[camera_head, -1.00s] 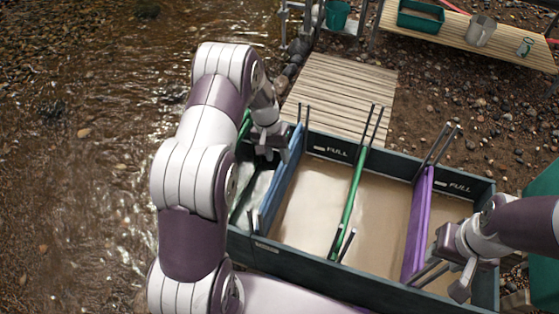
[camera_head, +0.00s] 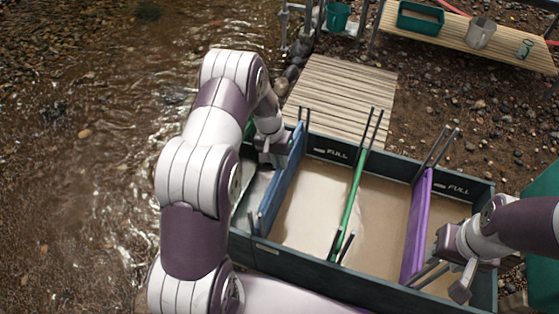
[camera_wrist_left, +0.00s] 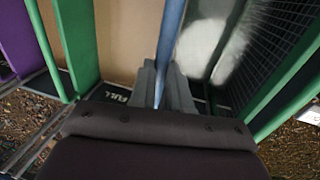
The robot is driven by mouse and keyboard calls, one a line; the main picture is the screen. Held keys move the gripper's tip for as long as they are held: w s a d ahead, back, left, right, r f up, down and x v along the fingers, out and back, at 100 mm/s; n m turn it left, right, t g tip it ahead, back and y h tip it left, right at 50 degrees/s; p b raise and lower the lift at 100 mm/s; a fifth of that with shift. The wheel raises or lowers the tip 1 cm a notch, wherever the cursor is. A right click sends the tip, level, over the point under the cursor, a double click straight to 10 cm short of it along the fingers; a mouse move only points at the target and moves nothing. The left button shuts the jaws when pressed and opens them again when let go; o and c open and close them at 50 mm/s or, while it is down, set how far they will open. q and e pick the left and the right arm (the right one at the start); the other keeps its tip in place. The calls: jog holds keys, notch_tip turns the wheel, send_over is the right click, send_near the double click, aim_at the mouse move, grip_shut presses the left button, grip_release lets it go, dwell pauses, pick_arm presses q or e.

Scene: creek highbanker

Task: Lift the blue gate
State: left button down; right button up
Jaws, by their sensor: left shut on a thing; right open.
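The blue gate (camera_head: 284,180) is a thin upright panel across the left part of the dark trough, and its top edge shows in the left wrist view (camera_wrist_left: 172,30). My left gripper (camera_head: 274,150) is shut on the gate near its far end; in the left wrist view its fingers (camera_wrist_left: 161,88) sit on either side of the top edge. Sandy water lies right of the gate, and a paler, wet section lies left of it. The gate's lower edge is hard to make out. My right gripper (camera_head: 438,277) is open and empty near the trough's near right corner.
A green gate (camera_head: 352,195) and a purple gate (camera_head: 417,225) stand farther right in the trough (camera_head: 320,272), between upright guide rods. A wooden walkway (camera_head: 340,95) lies behind it. A bench (camera_head: 460,35) with containers stands at the back right.

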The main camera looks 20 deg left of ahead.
pick_arm(q)
notch_tip(320, 180, up, 11)
jog(key=p, duration=0.5)
jog(key=shift+w+f, duration=0.2)
jog(key=shift+w, duration=0.05)
jog(key=shift+a, duration=0.1)
jog(key=c, duration=1.3)
grip_release()
jog(key=shift+r, duration=0.1)
jog(key=shift+o, duration=1)
jog(key=shift+s, duration=0.2)
notch_tip(320, 180, up, 12)
jog(key=a+p, duration=0.1)
jog(key=a, duration=0.1)
jog(key=shift+a+r, duration=0.15)
jog(key=shift+r, duration=0.05)
jog(key=shift+s, duration=0.1)
